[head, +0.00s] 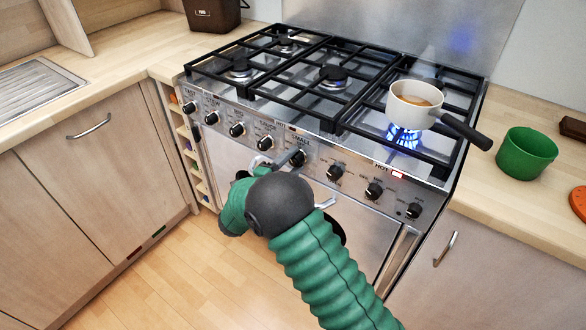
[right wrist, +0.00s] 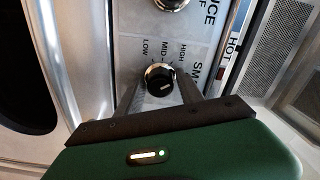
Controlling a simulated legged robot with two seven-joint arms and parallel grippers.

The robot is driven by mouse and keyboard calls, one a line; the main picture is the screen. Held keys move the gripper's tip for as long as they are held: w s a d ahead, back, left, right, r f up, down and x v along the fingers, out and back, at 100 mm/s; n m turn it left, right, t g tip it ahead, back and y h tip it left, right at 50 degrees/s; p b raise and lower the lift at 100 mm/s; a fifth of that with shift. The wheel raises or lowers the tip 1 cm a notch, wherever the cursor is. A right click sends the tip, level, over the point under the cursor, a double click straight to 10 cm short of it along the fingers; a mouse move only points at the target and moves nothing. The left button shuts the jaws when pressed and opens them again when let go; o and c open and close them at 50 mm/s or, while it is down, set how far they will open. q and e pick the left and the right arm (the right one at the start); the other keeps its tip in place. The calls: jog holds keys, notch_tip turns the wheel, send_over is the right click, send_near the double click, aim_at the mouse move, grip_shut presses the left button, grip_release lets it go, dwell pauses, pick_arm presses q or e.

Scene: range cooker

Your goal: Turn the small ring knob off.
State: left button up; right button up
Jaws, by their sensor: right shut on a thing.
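The small ring knob (head: 297,157) is a black knob on the steel front panel of the cooker, under a label reading SMALL. In the right wrist view the knob (right wrist: 160,78) has a white mark and LOW, MID and HIGH lettering around it. My right gripper (head: 280,159) is at this knob, its two fingers on either side and shut on it. A blue flame (head: 404,136) burns under a white saucepan (head: 411,111) at the right of the hob. My left gripper is not in view.
Other black knobs, such as one to the right (head: 335,172), line the panel close by. A red HOT light (head: 397,174) is lit. The saucepan's dark handle (head: 466,131) juts over the right edge. A green cup (head: 526,153) stands on the right counter.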

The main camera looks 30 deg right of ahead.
jog(key=m+b, duration=0.2)
jog(key=f+m+b, duration=0.1)
jog(key=m+b, duration=0.1)
jog(key=shift+s+a+r+m+b, duration=0.1)
jog(key=shift+m+b, duration=1.2)
jog(key=shift+b, duration=0.25)
jog(key=o, duration=1.2)
jog(key=shift+r, duration=0.1)
jog(key=shift+c, duration=0.2)
jog(key=shift+r, duration=0.1)
